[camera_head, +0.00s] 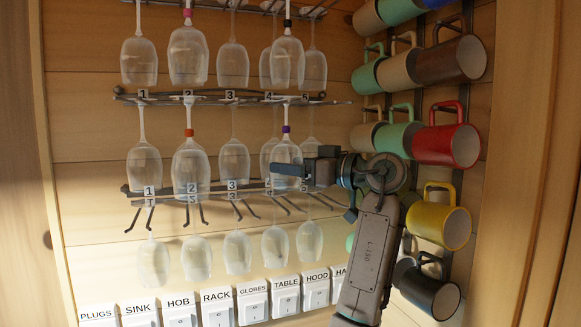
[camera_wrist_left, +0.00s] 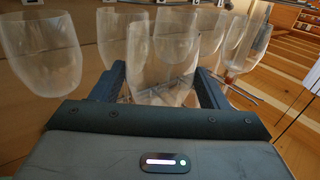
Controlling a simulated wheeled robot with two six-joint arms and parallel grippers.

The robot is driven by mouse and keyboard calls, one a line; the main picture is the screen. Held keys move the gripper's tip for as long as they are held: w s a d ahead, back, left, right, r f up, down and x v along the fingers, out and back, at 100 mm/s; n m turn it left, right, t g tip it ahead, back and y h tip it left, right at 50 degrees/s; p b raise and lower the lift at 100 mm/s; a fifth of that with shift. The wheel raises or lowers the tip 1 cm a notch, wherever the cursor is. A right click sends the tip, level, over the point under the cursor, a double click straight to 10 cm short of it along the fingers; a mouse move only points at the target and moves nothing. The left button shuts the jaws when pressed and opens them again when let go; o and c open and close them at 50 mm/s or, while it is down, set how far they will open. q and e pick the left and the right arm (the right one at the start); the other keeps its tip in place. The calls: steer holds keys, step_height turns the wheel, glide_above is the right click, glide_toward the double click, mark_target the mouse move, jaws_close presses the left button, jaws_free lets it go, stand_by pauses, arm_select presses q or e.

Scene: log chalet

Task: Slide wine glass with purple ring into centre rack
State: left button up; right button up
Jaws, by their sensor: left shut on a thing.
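The wine glass with the purple ring (camera_head: 286,152) hangs upside down at the middle rack (camera_head: 220,98), near labels 4 and 5. Its ring sits on the stem just above the bowl, and its stem reaches up to the rack's rods. I cannot tell whether its foot rests between them. My left gripper (camera_head: 290,170) is shut on the bowl from the right. In the left wrist view the two fingers (camera_wrist_left: 162,88) stand either side of the clear bowl (camera_wrist_left: 163,50). My right gripper is not in view.
Other glasses hang close by, including one with an orange ring (camera_head: 191,165) at label 2. The lower rack (camera_head: 215,188) runs just below my gripper. Mugs, such as a red one (camera_head: 446,145), hang on the right. Labelled switches (camera_head: 252,303) line the wall below.

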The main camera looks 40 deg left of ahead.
arm_select(q)
steer(key=o, duration=0.9)
steer(key=shift+d, duration=0.1)
stand_by(0.8)
steer(key=shift+w+d, duration=0.15)
steer(key=shift+d, duration=0.85)
steer(key=shift+w+d+b, duration=0.2)
steer(key=shift+d+b, duration=0.15)
steer(key=shift+d, duration=0.7)
steer(key=shift+w+d, duration=0.2)
steer(key=shift+d, duration=1.1)
stand_by(0.6)
